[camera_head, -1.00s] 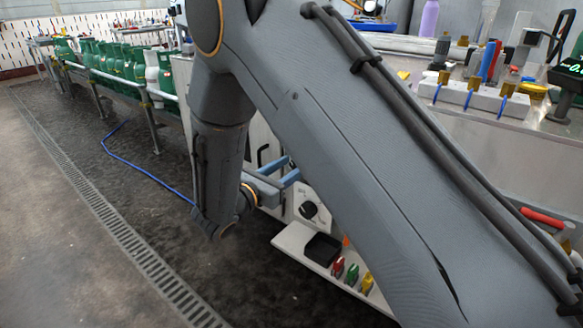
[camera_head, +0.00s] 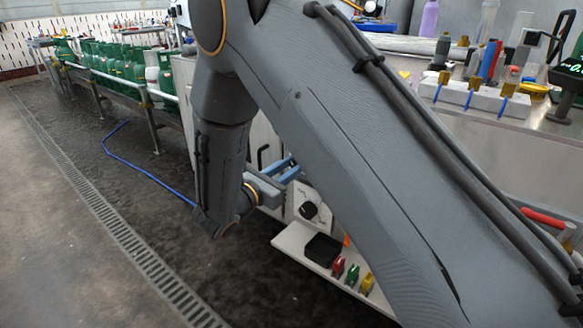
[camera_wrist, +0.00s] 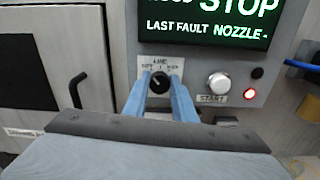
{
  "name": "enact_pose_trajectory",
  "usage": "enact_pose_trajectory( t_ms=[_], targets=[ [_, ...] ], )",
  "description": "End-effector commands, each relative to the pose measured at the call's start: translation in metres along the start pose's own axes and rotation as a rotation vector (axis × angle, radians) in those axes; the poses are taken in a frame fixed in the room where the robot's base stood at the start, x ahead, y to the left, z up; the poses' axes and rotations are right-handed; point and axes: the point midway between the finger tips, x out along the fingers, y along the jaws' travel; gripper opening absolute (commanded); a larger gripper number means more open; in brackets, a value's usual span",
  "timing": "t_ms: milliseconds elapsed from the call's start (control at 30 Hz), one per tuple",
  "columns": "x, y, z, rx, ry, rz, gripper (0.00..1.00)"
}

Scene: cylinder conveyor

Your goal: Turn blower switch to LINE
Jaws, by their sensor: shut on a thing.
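The blower switch (camera_wrist: 160,82) is a black round knob on a pale label plate, in the middle of the wrist view. The top word on the plate looks like LINE, with smaller blurred words to the left and right. The two blue fingers of my gripper (camera_wrist: 160,90) stand on either side of the knob and are shut on it. A small pale mark on the knob seems to point up and left, but is too small to be sure. In the head view my gripper (camera_head: 284,170) reaches to the panel behind my arm, and its fingertips are partly hidden.
A green-lettered screen (camera_wrist: 215,25) is above the switch. A white START button (camera_wrist: 219,83) and a lit red lamp (camera_wrist: 249,94) are to its right. A black door handle (camera_wrist: 77,88) is to the left. Below, a white shelf (camera_head: 291,240) holds a black tray and coloured items.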

Motion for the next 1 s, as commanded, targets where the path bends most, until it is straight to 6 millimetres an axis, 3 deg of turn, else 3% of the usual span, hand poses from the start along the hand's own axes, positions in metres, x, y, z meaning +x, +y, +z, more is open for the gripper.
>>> enact_pose_trajectory(
  t_ms=[600, 1000],
  targets=[
    [0.0003, -0.0023, -0.0015, 0.484, 0.0, -0.002, 0.02],
    [0.0002, -0.0034, -0.0017, 0.666, -0.001, -0.003, 0.02]
  ],
)
